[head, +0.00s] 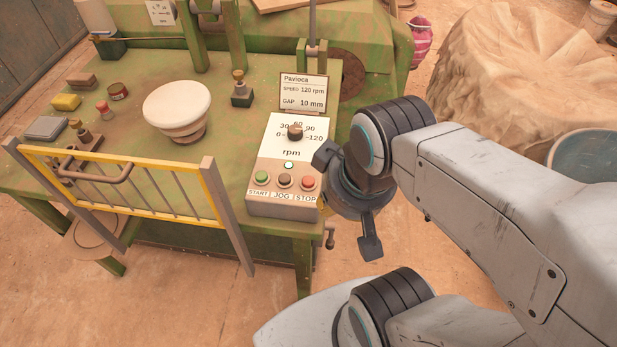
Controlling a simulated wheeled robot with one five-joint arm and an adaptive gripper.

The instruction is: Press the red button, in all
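The red button (307,183) is the right-hand one in a row of three on the front of a white-topped control box (270,207). It sits above the label STOP. A brown button (284,180) above JOG is beside it, and a green button (261,177) above START is at the left. My gripper (346,200) is just right of the control box, close to the red button in the picture. Its two dark fingers are spread apart, with nothing seen between them. I cannot tell its height above the box or whether it touches it.
The box has a speed knob (295,132) and a small white lamp (289,165). A sign (303,93) stands behind it. A yellow-framed guard rail (130,180) rises at the table's front left. A round white-topped piece (177,105) stands on the green table (240,125).

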